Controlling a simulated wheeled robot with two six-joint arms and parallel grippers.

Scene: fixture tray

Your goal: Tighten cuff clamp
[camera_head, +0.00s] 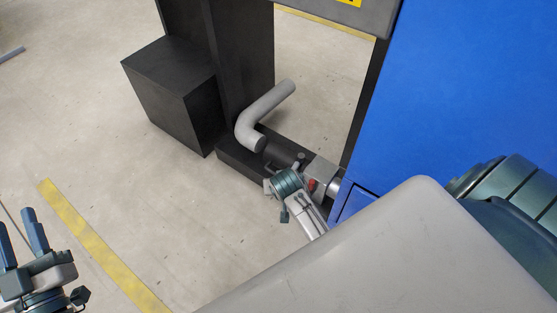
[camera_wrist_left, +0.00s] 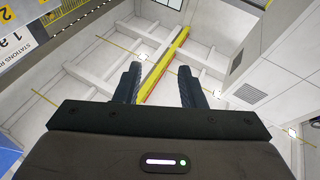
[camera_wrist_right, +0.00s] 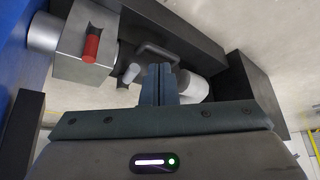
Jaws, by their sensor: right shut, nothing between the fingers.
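In the right wrist view a grey block (camera_wrist_right: 85,55) with a red cylindrical piece (camera_wrist_right: 91,46) sits on a round metal shaft (camera_wrist_right: 43,32); which part is the cuff clamp I cannot tell for sure. The block shows in the head view (camera_head: 320,171), its red piece (camera_head: 312,184) beside my right wrist. My right gripper (camera_wrist_right: 158,70) is shut and empty, its tips in front of a dark bent handle (camera_wrist_right: 158,48) and beside a small light-grey peg (camera_wrist_right: 131,72). In the head view its fingers are hidden. My left gripper (camera_head: 17,222) is open and empty, far from the fixture.
A black box (camera_head: 170,85) stands left of a black post (camera_head: 240,55). A blue panel (camera_head: 450,85) fills the right. Open floor with a yellow line (camera_head: 95,240) lies at left.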

